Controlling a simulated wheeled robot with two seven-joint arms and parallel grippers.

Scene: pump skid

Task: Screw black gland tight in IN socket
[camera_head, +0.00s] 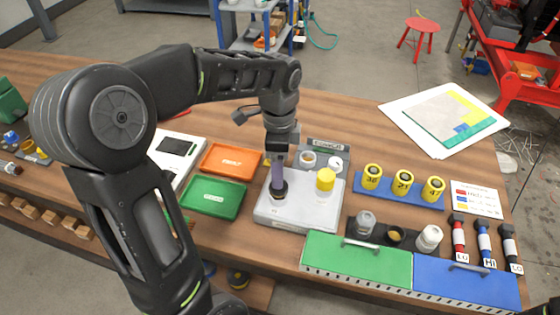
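The pale grey box (300,212) sits mid-table, with two fittings on its top. The black gland (278,188) is at the box's left socket and looks upright. A purple-grey stem (278,172) rises from it into my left gripper (280,155). The gripper points straight down and appears shut on the stem's top; its fingertips are hard to make out. The socket is hidden under the gland, its label is not readable, and I cannot tell how deep the gland sits. A yellow-capped fitting (325,180) stands at the right of the box. My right gripper is not in view.
Orange (230,161) and green (213,197) trays lie left of the box. A grey holder (326,150) stands behind it. Yellow numbered cylinders (403,183) on a blue strip stand right. Green (357,263) and blue (465,284) handled panels lie in front.

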